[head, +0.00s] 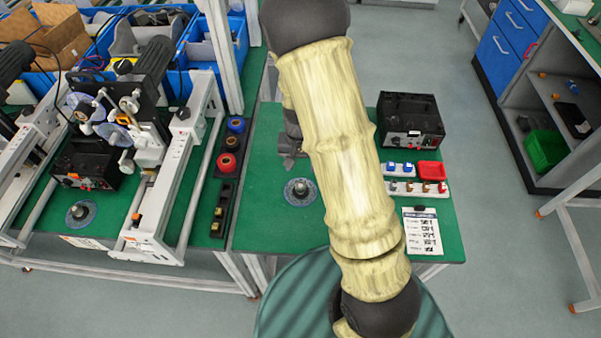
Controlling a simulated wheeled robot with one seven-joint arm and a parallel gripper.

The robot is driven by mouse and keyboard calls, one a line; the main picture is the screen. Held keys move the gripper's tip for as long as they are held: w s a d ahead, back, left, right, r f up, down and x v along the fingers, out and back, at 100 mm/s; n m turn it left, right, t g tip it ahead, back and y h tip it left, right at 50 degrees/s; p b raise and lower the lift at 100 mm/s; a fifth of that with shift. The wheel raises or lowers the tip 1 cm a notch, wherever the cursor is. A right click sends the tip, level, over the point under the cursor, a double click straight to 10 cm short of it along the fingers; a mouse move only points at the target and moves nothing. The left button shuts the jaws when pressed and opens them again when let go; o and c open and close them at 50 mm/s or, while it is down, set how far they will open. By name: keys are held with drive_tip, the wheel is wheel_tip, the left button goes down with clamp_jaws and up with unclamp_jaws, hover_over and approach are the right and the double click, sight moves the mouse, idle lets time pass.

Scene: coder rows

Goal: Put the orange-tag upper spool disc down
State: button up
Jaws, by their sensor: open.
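A dark spool disc (299,191) with a grey hub lies flat on the green right bench top (265,225), just left of my arm. I cannot make out an orange tag on it. My gripper (289,161) shows as a dark grey shape just behind the disc, partly hidden by my arm. It is open and looks apart from the disc. A similar disc (81,213) lies on the left bench. Bluish discs (112,134) sit on the machine (135,110) at the left.
A black power unit (411,121), a red tray (431,170), small connectors and a printed sheet (422,231) occupy the right side of the bench. Red and blue spools (227,163) stand in a rack at the left bench's edge. Bare green surface lies left of the disc.

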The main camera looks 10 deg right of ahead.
drive_tip(key=shift+r, duration=1.1)
drive_tip(key=shift+r, duration=0.1)
drive_tip(key=s+d+r+n+t, duration=0.2)
drive_tip(key=s+r+n, duration=0.1)
drive_tip(key=s+r, duration=0.8)
drive_tip(key=shift+s+r+n+t, duration=0.3)
drive_tip(key=shift+r, duration=0.05)
